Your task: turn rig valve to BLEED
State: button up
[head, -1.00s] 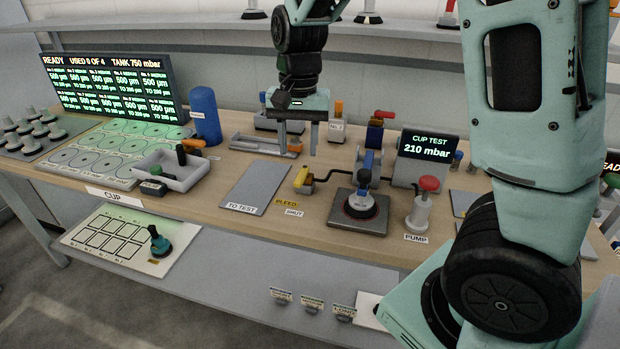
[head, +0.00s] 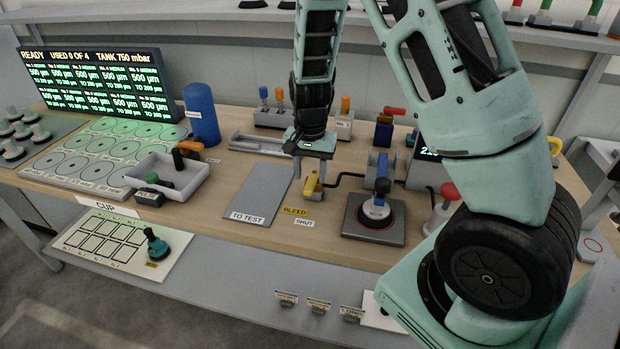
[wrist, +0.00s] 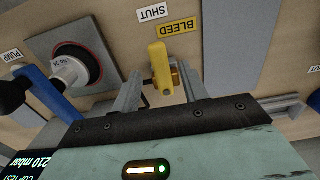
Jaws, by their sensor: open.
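The rig valve has a yellow handle (head: 312,186), standing behind the yellow BLEED label (head: 294,211) and the white SHUT label (head: 304,223). My gripper (head: 311,176) is open and points down at the valve. In the wrist view the handle (wrist: 160,66) lies between the two spread fingers of my gripper (wrist: 159,88), with a gap visible on each side. The handle's free end points toward the BLEED label (wrist: 177,27) and the SHUT label (wrist: 152,12); I cannot tell which setting it is at.
The red-topped pump (head: 445,205) is further right, partly behind my arm. The grey TO TEST plate (head: 257,195) lies left, clear. The gauge (wrist: 37,163) reads 210 mbar.

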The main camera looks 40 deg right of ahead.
jog(key=shift+f, duration=1.35)
grip_shut()
jog(key=shift+r, duration=0.1)
jog(key=shift+w+d+m+p, duration=0.15)
jog(key=shift+w+m+p, duration=0.95)
jog(key=shift+m+p, duration=1.35)
jog(key=shift+w+d+m+p, duration=0.15)
jog(key=shift+w+m+p, duration=1.05)
jog(key=shift+m, duration=2.35)
jog(key=shift+w+d+m+p, duration=0.15)
jog(key=shift+w+m+p, duration=0.85)
jog(key=shift+m+p, duration=1.5)
jog(key=shift+m+b, duration=0.55)
jog(key=shift+m, duration=0.05)
